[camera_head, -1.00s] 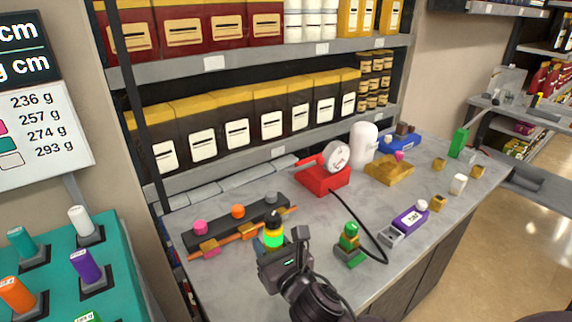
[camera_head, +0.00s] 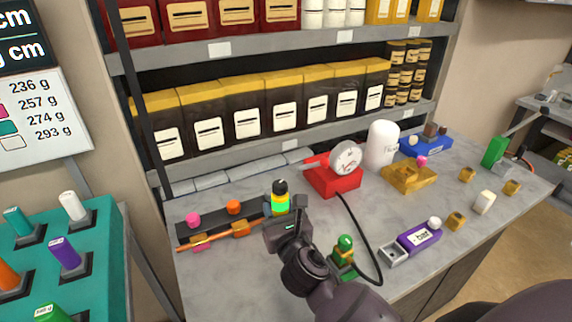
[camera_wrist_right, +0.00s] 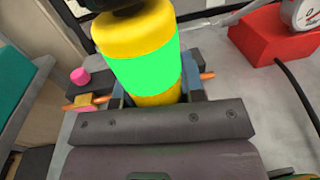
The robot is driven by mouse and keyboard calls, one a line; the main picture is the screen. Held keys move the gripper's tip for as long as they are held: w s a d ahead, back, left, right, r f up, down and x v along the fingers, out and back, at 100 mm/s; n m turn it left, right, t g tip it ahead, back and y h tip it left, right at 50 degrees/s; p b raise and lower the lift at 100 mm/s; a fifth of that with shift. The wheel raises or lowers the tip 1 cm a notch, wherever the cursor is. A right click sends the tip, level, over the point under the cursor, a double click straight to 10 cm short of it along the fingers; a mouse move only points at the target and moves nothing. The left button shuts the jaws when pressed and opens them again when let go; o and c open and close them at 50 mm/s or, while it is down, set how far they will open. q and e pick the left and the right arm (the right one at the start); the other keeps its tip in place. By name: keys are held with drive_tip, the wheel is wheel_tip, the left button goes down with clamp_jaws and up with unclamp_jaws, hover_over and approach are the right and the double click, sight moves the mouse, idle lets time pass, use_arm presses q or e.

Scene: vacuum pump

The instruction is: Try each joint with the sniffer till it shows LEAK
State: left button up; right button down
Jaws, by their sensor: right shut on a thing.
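The sniffer (camera_head: 280,202) is a yellow cylinder with a black top and a bright green band; no lettering on the band is legible. My right gripper (camera_head: 284,224) is shut on it and holds it upright at the right part of the copper pipe. The sniffer (camera_wrist_right: 143,62) fills the middle of the right wrist view. The pipe (camera_head: 218,236) runs along a dark rack (camera_head: 210,225) and has brass joints, one (camera_head: 198,243) below a pink knob and one (camera_head: 241,228) below an orange knob. My left gripper is out of view.
A purple device (camera_head: 419,237), a brass block (camera_head: 409,176) and small brass pieces lie right. A teal knob stand (camera_head: 95,245) is at left.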

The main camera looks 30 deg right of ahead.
use_arm(q)
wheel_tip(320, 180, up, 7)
drive_tip(key=p, duration=0.6)
use_arm(e)
drive_tip(key=w+d+r+m+g+h, duration=0.4)
drive_tip(key=w+d+m+g+h, duration=0.3)
drive_tip(key=h, duration=0.3)
use_arm(q)
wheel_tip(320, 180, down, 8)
drive_tip(key=b, duration=0.7)
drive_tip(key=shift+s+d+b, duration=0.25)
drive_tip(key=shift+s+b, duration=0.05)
use_arm(e)
wheel_tip(320, 180, down, 7)
drive_tip(key=w+a+t, duration=0.1)
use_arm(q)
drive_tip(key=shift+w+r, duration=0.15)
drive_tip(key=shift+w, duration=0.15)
use_arm(e)
drive_tip(key=shift+f, duration=0.1)
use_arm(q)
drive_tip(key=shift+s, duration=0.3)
